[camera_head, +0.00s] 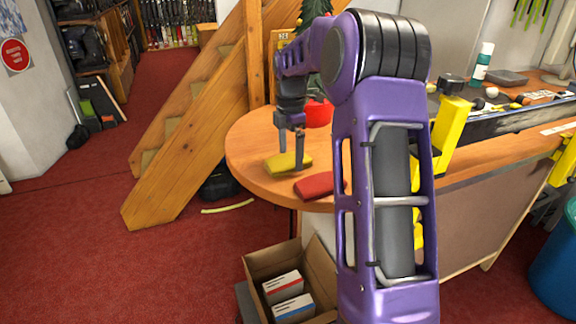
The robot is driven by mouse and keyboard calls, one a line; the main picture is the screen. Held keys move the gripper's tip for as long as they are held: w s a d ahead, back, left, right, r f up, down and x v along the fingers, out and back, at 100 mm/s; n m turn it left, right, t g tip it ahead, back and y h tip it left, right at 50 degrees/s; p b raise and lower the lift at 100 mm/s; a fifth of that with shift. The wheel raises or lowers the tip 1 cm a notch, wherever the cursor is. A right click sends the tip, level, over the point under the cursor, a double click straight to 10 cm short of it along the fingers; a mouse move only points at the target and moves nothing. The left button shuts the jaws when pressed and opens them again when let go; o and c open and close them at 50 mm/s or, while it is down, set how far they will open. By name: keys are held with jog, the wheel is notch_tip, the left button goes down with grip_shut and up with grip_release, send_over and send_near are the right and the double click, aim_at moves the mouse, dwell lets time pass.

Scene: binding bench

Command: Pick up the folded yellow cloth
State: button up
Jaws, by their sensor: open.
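The folded yellow cloth (287,165) lies flat near the left edge of the round wooden tabletop (245,143). My gripper (290,160) points down over the cloth with its two fingers apart. One finger shows at the cloth's far side and the other in front of its right part. Whether the fingertips touch the cloth or the table I cannot tell. Nothing shows held between the fingers.
A folded red cloth (317,185) lies just right of the yellow one, nearer the front edge. A red pot (318,113) with a plant stands behind. A wooden staircase (190,120) rises left of the table. An open cardboard box (264,262) stands below.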

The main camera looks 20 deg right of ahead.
aim_at(290, 159)
jog(key=shift+f, duration=0.4)
jog(key=shift+c, duration=0.2)
jog(key=c, duration=1.1)
notch_tip(290, 159, up, 10)
jog(key=shift+r+p, duration=0.1)
jog(key=shift+p, duration=0.85)
jog(key=o, duration=0.8)
jog(key=c, duration=0.6)
jog(key=shift+s+a, duration=0.1)
jog(key=shift+c, duration=0.2)
